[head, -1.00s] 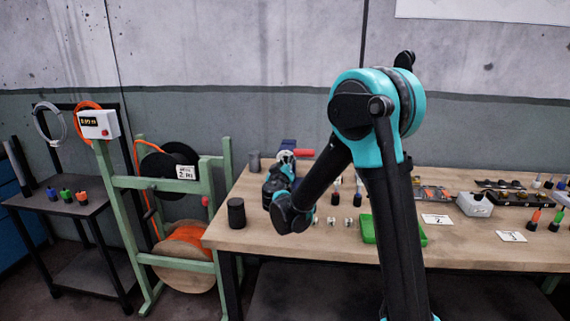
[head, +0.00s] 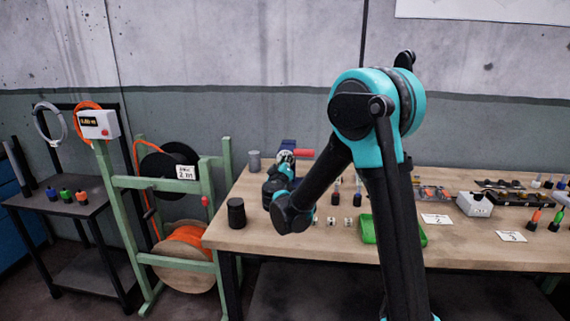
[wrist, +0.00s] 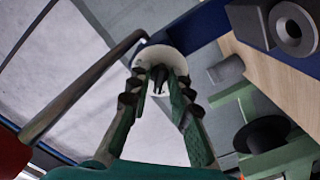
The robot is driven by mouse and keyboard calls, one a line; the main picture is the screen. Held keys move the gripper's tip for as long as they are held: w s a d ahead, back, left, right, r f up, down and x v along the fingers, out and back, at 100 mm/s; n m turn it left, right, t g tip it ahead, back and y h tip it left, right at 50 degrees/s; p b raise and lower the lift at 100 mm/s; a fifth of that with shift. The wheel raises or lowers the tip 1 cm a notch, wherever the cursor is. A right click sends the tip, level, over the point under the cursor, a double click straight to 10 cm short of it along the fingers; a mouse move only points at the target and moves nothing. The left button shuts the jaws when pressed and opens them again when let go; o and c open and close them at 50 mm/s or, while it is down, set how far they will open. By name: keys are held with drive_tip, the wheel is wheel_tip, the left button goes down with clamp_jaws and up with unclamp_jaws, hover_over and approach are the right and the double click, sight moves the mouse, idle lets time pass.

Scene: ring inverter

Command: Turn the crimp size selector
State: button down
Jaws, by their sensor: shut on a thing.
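The crimp tool is a blue block (head: 288,145) with a red-gripped handle (head: 304,153) at the back left of the bench. In the head view my wrist hides the fingertips and the dial. Any size marks on the dial are too small to read.
The tool's grey lever (wrist: 85,88) runs close to the left of my fingers, with its red grip (wrist: 12,155) at lower left. A black cup (head: 236,213) and a grey cup (head: 254,161) stand nearby. A green tray (head: 368,230) lies right of my forearm.

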drive_tip(key=shift+n, duration=1.5)
drive_tip(key=c, duration=1.7)
unclamp_jaws()
drive_tip(key=s, duration=1.2)
drive_tip(key=shift+a, duration=0.2)
drive_tip(key=shift+s, duration=0.1)
